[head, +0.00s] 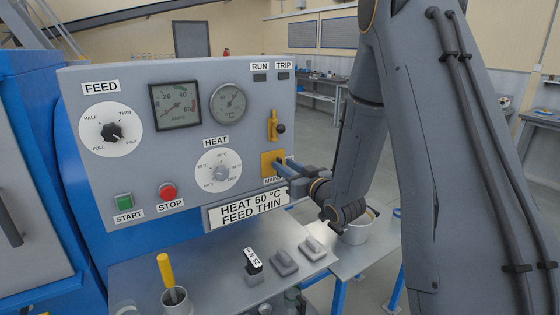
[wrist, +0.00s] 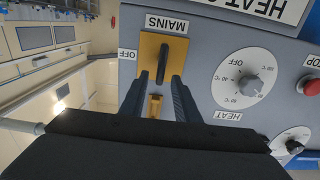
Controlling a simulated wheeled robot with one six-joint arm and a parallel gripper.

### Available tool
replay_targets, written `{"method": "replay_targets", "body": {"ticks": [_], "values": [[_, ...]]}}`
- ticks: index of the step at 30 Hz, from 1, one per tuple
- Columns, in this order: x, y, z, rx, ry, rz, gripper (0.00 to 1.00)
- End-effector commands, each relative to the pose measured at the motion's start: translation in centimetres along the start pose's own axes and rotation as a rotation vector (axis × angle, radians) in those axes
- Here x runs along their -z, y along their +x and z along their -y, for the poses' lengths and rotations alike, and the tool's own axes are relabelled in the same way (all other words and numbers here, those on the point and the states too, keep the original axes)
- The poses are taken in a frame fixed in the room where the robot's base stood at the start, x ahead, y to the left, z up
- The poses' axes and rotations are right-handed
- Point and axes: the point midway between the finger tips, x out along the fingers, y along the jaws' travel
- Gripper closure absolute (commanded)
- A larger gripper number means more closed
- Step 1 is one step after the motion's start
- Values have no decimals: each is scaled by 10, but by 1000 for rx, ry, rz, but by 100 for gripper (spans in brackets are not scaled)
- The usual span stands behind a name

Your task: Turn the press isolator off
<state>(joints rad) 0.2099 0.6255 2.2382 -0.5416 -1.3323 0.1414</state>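The press isolator (head: 268,160) is a yellow plate marked MAINS on the right edge of the grey panel, partly hidden by my gripper (head: 284,168) in the head view. The wrist view, upside down, shows its yellow plate (wrist: 178,48) and black handle (wrist: 163,62). The handle stands upright, in line with the plate's long side. An OFF label (wrist: 127,54) sits to the left of the plate in that view. My gripper (wrist: 160,77) is open, its fingertips on either side of the handle's lower end; I cannot tell whether they touch it.
The HEAT dial (head: 219,172), FEED dial (head: 111,130), red STOP button (head: 167,192) and green START button (head: 124,201) are to the left. Below are a shelf (head: 220,284) and a pot (head: 357,232).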

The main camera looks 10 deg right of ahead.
Motion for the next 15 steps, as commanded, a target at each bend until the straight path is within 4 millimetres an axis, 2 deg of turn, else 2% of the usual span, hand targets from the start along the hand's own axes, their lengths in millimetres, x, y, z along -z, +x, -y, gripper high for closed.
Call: {"method": "replay_targets", "body": {"ticks": [6, 15], "values": [[1, 29, 1, 1, 0, 1, 71], [0, 39, 0, 0, 1, 2, 71]]}}
